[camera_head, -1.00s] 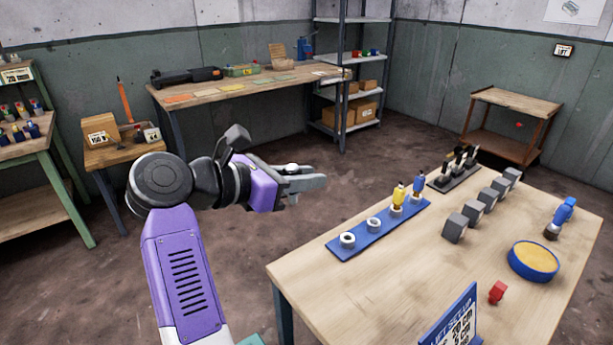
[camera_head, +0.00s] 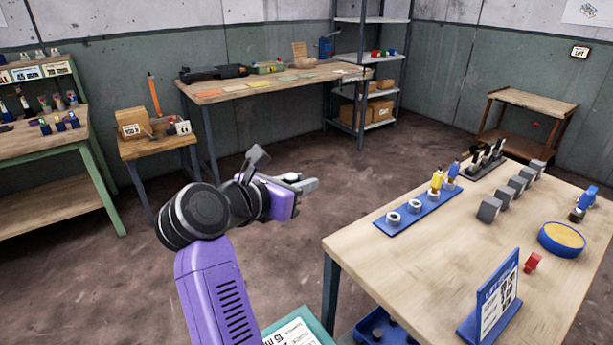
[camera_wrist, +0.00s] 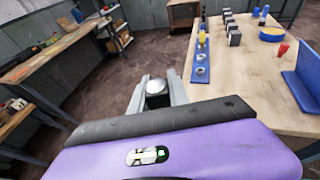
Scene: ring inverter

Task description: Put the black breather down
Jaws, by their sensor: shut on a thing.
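My gripper (camera_head: 302,184) is held out over the floor, left of the near wooden table. In the wrist view my gripper (camera_wrist: 158,92) is shut on a small part (camera_wrist: 156,88) with a pale, silvery round top and a dark lower edge. Its black body is mostly hidden, so I cannot confirm that it is the black breather. Upright black-bodied pieces stand in a dark rack (camera_head: 487,160) at the table's far edge. A blue strip (camera_head: 405,221) on the table holds white rings, with a yellow piece (camera_head: 437,182) and a blue piece at its far end.
The near table (camera_head: 440,260) also bears grey blocks (camera_head: 490,209), a round blue-rimmed dish (camera_head: 562,239), a red piece (camera_head: 532,262) and a blue sign (camera_head: 490,300). A green-legged bench (camera_head: 70,140) and a small side table (camera_head: 155,148) stand left. A long workbench (camera_head: 240,92) stands behind. Open floor lies between.

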